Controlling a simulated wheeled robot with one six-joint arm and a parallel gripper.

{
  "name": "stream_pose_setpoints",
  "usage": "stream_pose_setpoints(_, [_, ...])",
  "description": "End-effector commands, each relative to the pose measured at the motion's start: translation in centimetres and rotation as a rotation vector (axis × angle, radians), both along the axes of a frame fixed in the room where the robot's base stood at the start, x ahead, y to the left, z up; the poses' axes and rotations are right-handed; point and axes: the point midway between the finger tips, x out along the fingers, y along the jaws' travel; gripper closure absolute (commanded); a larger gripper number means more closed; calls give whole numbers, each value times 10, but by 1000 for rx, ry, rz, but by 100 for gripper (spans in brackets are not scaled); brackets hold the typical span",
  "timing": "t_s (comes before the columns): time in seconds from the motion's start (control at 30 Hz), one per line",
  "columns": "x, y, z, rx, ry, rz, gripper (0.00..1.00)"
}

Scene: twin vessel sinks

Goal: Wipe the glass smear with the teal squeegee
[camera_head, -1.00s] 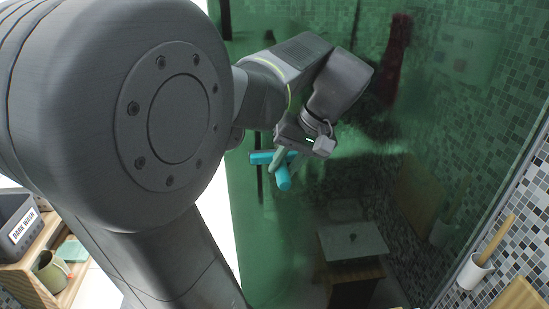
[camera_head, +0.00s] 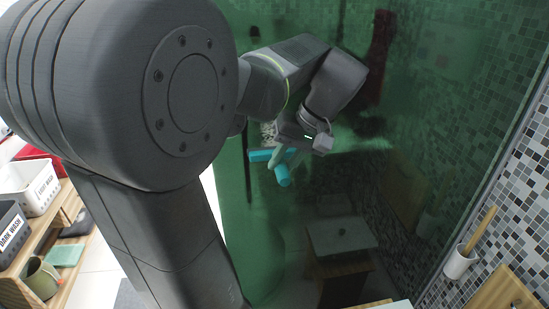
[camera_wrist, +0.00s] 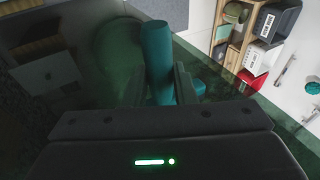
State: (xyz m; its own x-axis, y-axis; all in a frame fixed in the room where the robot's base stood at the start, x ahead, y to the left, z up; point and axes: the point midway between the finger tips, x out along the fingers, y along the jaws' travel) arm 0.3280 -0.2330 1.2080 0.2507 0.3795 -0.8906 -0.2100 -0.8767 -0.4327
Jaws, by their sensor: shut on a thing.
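The teal squeegee (camera_head: 283,175) is held in my gripper (camera_head: 284,153) in front of the green glass panel (camera_head: 290,225). In the wrist view, its thick handle (camera_wrist: 157,60) stands between the two fingers of my gripper (camera_wrist: 160,88), which are shut on it. In the head view, a teal bar end shows left of the fingers; whether it touches the glass I cannot tell. A whitish speckled patch (camera_head: 268,132), perhaps the smear, shows just left of my gripper, partly hidden by it. A pale haze (camera_head: 368,143) lies to the right and may be a reflection.
A wooden shelf (camera_head: 40,240) at the left holds a dark-wash bin (camera_head: 12,232), a white bin (camera_head: 28,185) and a green mug (camera_head: 40,277). A white cup with a wooden handle (camera_head: 459,262) is at the right on the tiled wall (camera_head: 515,180). Dark reflections fill the glass.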

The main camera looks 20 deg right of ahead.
Motion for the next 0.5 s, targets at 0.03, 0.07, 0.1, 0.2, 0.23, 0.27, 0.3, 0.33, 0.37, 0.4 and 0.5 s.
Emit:
stream_pose_setpoints(0.03, [-1,-5,2,0,0,-2,100])
stream_pose_setpoints(0.07, [-2,-7,2,0,0,-2,100])
stream_pose_setpoints(0.1, [-3,-9,1,0,0,-2,100])
stream_pose_setpoints(0.2, [-3,-11,1,0,-1,0,100])
stream_pose_setpoints(0.23, [-3,-12,1,0,-1,0,100])
stream_pose_setpoints(0.27, [-4,-12,1,0,0,0,100])
stream_pose_setpoints(0.3, [-4,-14,1,0,0,0,100])
stream_pose_setpoints(0.33, [-4,-16,1,0,0,0,100])
stream_pose_setpoints(0.37, [-5,-19,1,0,0,-1,100])
stream_pose_setpoints(0.4, [-5,-22,2,0,0,-2,100])
stream_pose_setpoints(0.5, [-7,-31,2,1,1,-2,100])
